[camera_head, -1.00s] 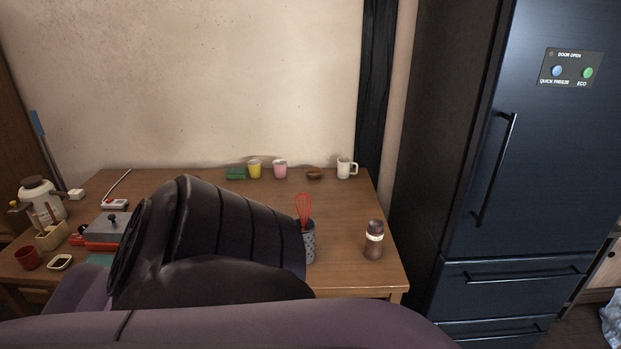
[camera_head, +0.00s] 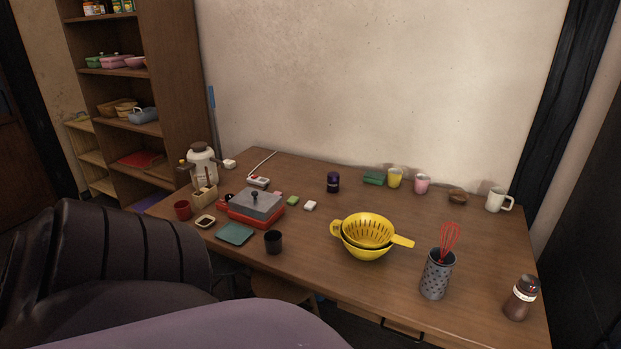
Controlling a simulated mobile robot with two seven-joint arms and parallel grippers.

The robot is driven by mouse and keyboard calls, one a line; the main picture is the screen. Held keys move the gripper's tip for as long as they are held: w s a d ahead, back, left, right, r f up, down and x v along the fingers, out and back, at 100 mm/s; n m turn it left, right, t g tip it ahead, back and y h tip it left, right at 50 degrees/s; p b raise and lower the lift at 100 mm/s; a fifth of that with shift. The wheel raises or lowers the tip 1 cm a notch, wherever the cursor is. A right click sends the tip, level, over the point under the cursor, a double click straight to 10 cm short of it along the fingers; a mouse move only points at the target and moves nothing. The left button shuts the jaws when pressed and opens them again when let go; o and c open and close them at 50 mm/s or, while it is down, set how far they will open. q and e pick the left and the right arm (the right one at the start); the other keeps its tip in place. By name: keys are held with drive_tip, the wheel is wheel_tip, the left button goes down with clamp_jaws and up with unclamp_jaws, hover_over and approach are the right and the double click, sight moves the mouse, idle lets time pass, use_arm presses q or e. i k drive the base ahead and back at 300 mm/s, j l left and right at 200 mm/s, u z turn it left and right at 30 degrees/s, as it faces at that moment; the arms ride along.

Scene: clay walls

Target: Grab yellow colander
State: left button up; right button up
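The yellow colander (camera_head: 376,231) sits on the wooden table, right of the table's middle. It has slots in its bowl and a handle pointing right. It appears nested in or resting on another yellow bowl (camera_head: 366,253) with a tab on the left; where one ends and the other begins is hard to tell. My dark arm fills the lower left of the view, apart from the colander. Neither of my grippers shows in the view.
The table (camera_head: 320,280) has bare wood around the colander. A grey utensil holder (camera_head: 437,275) with a red whisk (camera_head: 449,240) stands to its right. A black cup (camera_head: 273,242) is to its left. A brown bottle (camera_head: 521,298) is near the right edge. Shelves (camera_head: 180,70) stand back left.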

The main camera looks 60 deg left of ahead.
sight(370, 232)
drive_tip(key=u, duration=1.65)
drive_tip(key=i, duration=0.05)
